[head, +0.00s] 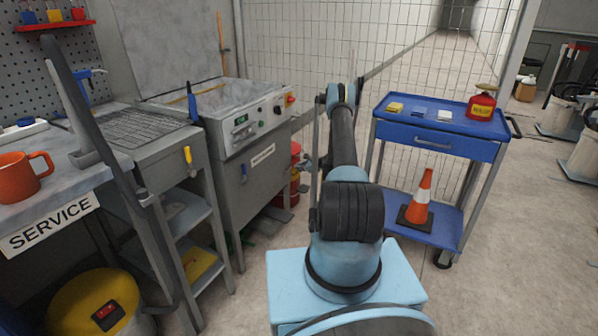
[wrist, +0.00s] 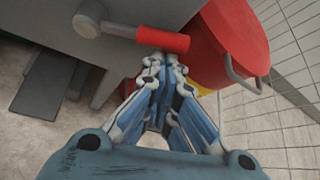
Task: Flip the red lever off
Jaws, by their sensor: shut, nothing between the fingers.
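The red lever (wrist: 163,40) shows in the wrist view as a red cylindrical grip on a short metal rod. The rod runs left to a round grey pivot (wrist: 88,18) on a grey cabinet side. The grip lies nearly level in the picture, tilted slightly down to the right. My gripper (wrist: 163,62) is shut and empty, its fingertips just below the red grip in the picture. I cannot tell whether they touch it. In the head view my arm hides the gripper, and I cannot make out the lever there.
A red bin (wrist: 232,42) with a metal handle stands close right of the lever, before a mesh fence (wrist: 292,65). The grey machine (head: 250,150) stands left of my arm. A blue cart (head: 437,138) with a traffic cone (head: 421,193) stands right.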

